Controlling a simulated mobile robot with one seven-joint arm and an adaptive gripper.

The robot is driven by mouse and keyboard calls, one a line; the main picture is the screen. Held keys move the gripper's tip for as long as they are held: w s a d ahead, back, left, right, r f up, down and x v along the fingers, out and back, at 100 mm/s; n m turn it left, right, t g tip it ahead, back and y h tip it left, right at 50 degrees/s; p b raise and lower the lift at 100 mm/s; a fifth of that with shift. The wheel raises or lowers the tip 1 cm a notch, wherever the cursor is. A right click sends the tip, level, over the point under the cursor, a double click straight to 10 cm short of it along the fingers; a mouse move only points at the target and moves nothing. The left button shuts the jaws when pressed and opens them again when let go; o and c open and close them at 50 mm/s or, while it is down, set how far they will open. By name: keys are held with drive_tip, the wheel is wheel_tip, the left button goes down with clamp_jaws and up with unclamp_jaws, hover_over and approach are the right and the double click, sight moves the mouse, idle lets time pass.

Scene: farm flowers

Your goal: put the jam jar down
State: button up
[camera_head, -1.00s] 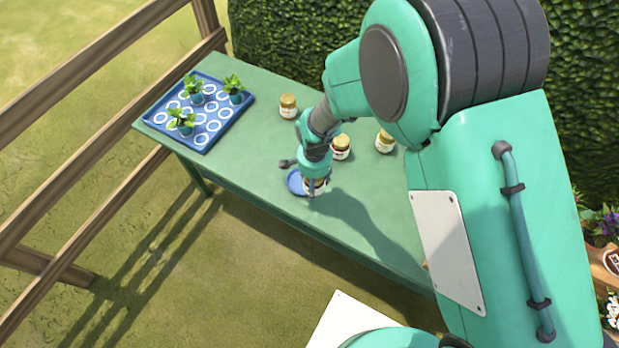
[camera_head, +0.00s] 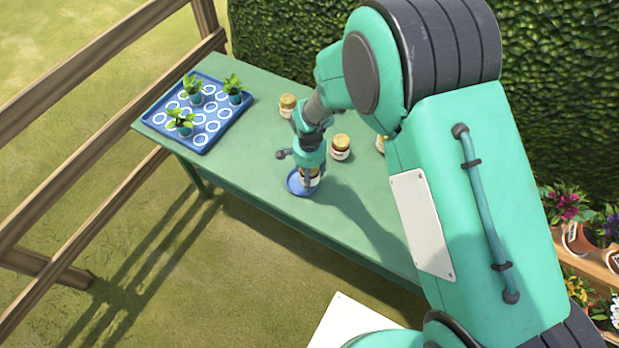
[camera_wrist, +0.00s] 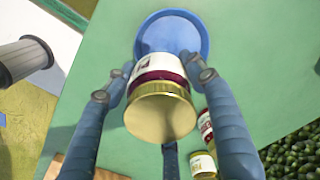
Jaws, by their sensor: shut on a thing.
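In the head view my gripper (camera_head: 309,172) points down over the table's front part, mostly hiding the jar (camera_head: 310,180). A round blue saucer (camera_head: 295,186) lies on the green table just under and beside the jar. In the wrist view the saucer (camera_wrist: 172,18) shows beyond the jar's base. I cannot tell whether the jar touches it.
Other jam jars stand on the green table (camera_head: 240,140): one behind my gripper (camera_head: 287,106), one to its right (camera_head: 340,147), one partly behind my arm (camera_head: 380,143). A blue tray (camera_head: 205,140) with small potted plants is at the left. The front left of the table is clear.

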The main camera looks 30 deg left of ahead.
drive_tip(key=shift+f, duration=0.85)
drive_tip(key=shift+f+b, duration=0.3)
drive_tip(key=shift+f, duration=0.2)
drive_tip(key=o, duration=1.6)
wheel_tip(320, 180, up, 13)
drive_tip(key=shift+f+p, duration=0.1)
drive_tip(key=shift+p, duration=1.15)
